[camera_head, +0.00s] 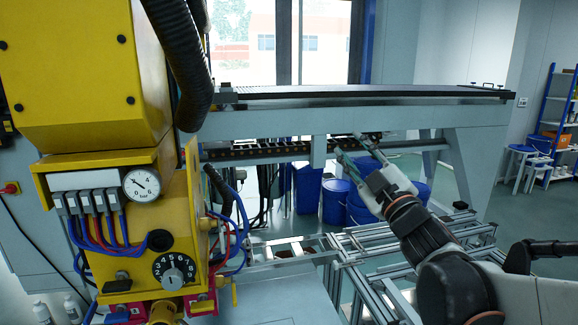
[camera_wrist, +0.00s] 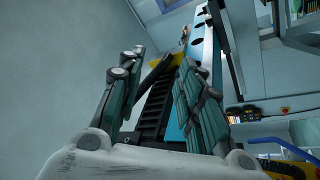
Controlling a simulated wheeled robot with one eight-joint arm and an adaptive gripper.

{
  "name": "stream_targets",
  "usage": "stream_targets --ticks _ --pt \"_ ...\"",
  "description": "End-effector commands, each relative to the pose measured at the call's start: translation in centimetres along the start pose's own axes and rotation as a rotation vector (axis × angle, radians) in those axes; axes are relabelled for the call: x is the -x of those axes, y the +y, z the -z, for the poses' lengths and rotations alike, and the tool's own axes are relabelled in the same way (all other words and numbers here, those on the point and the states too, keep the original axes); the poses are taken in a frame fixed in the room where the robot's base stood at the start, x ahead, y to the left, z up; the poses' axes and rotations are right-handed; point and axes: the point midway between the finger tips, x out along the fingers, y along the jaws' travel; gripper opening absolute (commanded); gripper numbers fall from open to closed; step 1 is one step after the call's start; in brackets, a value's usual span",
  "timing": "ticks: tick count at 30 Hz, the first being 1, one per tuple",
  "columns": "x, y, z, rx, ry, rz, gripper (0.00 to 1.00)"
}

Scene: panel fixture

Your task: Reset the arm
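My arm (camera_head: 430,235) reaches up and to the left from the lower right in the head view. My gripper (camera_head: 348,145) is at its end, in front of the long bench's side as seen from the head camera. Its two green-grey fingers stand apart with nothing visible between them. In the wrist view, the fingers of my gripper (camera_wrist: 162,60) rise on both sides of a clear gap. A dark ribbed strip and a blue beam show beyond that gap. No held object shows.
A yellow machine with a gauge (camera_head: 142,184) and a numbered dial (camera_head: 174,271) fills the left. A long bench (camera_head: 380,122) crosses the back. Metal frame rails (camera_head: 375,250) lie below my arm. Blue bins (camera_head: 336,200) stand behind. Shelving (camera_head: 556,112) and stools (camera_head: 537,172) are at the right.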

Motion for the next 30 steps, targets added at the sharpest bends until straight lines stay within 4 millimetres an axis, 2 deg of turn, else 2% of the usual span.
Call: stream_targets --ticks 1,4,8,11,14,15,18,21,25,30 --pt "1.1 0.8 -1.0 -0.047 -0.092 -0.022 0.33" --pt "4.0 1.7 -3.8 -0.155 -0.290 -0.054 0.33" --pt "9.1 0.8 -7.0 -0.307 -0.548 -0.061 0.33" --pt "13.9 -1.2 -8.8 -0.428 -0.741 -0.038 0.33" --pt "19.2 -4.2 -9.7 -0.551 -0.930 0.009 0.33" --pt "21.4 -5.5 -9.8 -0.598 -1.000 0.034 0.33" --pt "26.3 -8.7 -9.4 -0.701 -1.153 0.102 0.33" --pt "29.8 -11.2 -8.6 -0.773 -1.260 0.164 0.33" --pt "32.5 -12.9 -7.8 -0.824 -1.337 0.217 0.33" --pt "33.2 -13.5 -7.5 -0.838 -1.361 0.233 0.33"
